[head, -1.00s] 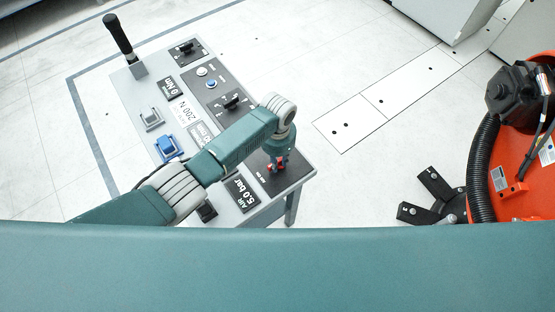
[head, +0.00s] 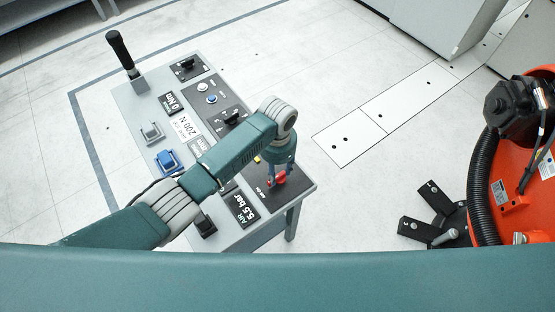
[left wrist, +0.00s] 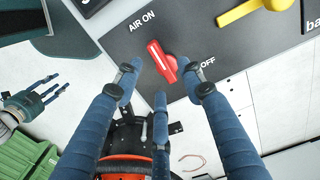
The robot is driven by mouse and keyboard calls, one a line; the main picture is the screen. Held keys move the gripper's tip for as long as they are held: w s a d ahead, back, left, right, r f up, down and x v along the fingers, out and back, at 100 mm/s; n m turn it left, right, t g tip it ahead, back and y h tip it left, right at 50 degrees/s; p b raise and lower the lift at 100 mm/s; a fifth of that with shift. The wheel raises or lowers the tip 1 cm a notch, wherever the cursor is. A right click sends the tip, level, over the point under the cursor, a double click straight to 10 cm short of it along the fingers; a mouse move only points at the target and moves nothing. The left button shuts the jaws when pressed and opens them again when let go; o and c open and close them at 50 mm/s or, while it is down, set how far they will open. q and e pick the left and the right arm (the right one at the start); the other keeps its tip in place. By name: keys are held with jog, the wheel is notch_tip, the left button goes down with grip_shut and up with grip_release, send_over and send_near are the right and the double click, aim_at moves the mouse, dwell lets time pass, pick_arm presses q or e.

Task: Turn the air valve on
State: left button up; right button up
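The red air valve handle (left wrist: 161,62) has a white line and sits on a dark panel (left wrist: 190,28) between the words "AIR ON" and "OFF". Its line points up and left, towards "AIR ON". The handle also shows in the head view (head: 281,179) at the near right corner of the console. My left gripper (left wrist: 161,72) is open, its fingers spread on both sides of the handle and one below. Contact cannot be told. My right gripper (left wrist: 50,88) shows at the left of the left wrist view, empty, its fingers apart.
The grey console (head: 127,100) carries a black lever (head: 119,50), knobs and a blue switch (head: 167,161). A yellow handle (left wrist: 255,9) is beside the valve.

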aim_at(277, 178)
pick_arm(q)
notch_tip(277, 178, up, 8)
jog(key=shift+s+f, duration=0.1)
dwell(0.7)
